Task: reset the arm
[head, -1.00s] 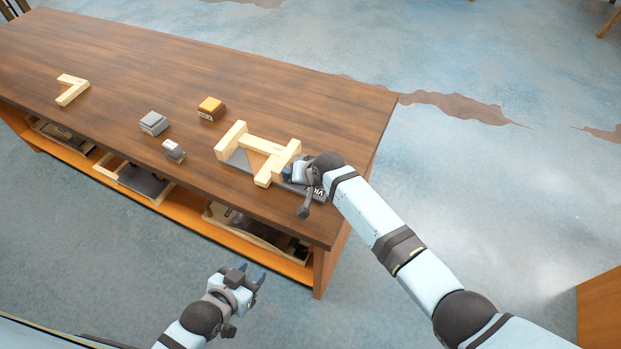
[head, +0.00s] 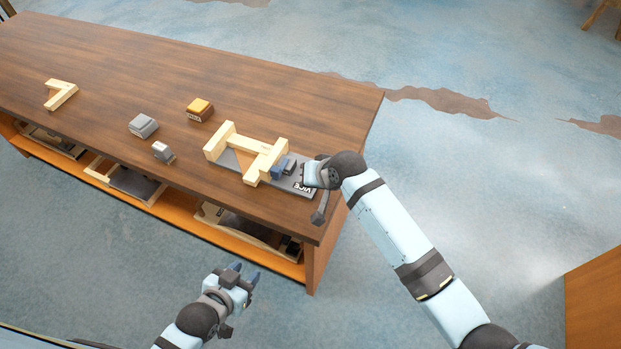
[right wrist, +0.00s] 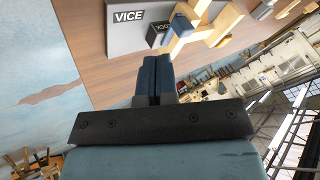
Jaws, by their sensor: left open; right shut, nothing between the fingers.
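My right arm reaches in from the right in the head view. Its gripper (head: 308,174) is at the right end of the grey vice plate (head: 300,187). In the right wrist view its blue fingers (right wrist: 157,72) are together with nothing between them, apart from the vice (right wrist: 150,32). A pale wooden frame assembly (head: 240,141) sits on the plate. A dark and blue clamp block (head: 279,171) sits beside the frame's right end. My left gripper (head: 246,271) is open and empty in front of the table, over the floor.
The long brown table (head: 300,105) also holds an L-shaped wooden piece (head: 62,94), a grey block (head: 143,125), a smaller grey block (head: 163,151) and a yellow-topped block (head: 199,108). Trays (head: 133,182) sit on the shelf below. An orange-brown cabinet (head: 597,305) stands at right.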

